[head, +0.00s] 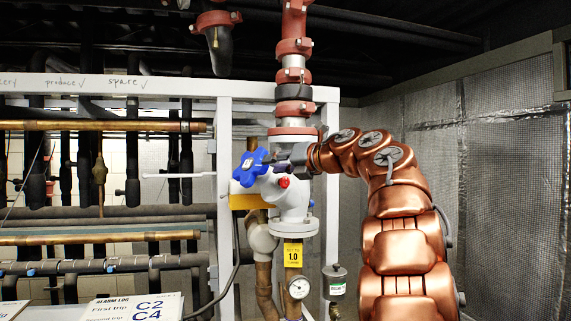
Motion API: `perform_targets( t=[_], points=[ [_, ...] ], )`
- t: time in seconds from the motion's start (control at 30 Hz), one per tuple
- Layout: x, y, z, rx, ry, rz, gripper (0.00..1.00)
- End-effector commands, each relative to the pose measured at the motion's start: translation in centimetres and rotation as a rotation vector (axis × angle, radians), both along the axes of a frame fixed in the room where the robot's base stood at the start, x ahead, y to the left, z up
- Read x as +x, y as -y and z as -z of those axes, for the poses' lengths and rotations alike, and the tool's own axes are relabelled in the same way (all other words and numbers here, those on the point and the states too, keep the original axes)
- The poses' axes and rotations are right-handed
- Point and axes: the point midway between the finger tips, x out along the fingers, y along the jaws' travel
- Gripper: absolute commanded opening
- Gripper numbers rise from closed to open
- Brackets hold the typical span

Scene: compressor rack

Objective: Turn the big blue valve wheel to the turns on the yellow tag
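The blue valve wheel (249,168) is a lobed handwheel on the left of the white valve body (290,197), left of the centre of the head view. The yellow tag (293,254) hangs below the valve and reads 1.0, with small text I cannot make out. My gripper (272,164) reaches in from the right, with its dark fingers at the right side of the wheel. The fingers overlap the wheel's edge in this view. I cannot tell whether they touch it or how far they are open.
A red cap (284,182) sits on the valve body. A round gauge (299,288) and a grey canister (335,283) are below. Copper and black pipes (100,126) fill the white rack (223,200) at left. An alarm log sheet (135,308) stands at the lower left.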

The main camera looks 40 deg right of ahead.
Motion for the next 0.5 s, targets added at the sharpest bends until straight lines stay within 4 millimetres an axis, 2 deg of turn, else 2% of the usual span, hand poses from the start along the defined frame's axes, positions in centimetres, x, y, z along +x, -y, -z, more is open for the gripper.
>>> perform_targets(
  t=[0.2,0.5],
  points=[
    [-2.3,0.5,-0.2,0.003,-0.001,0.000,0.33],
    [-2.9,0.6,-0.3,0.003,0.000,0.000,0.33]
  ],
)
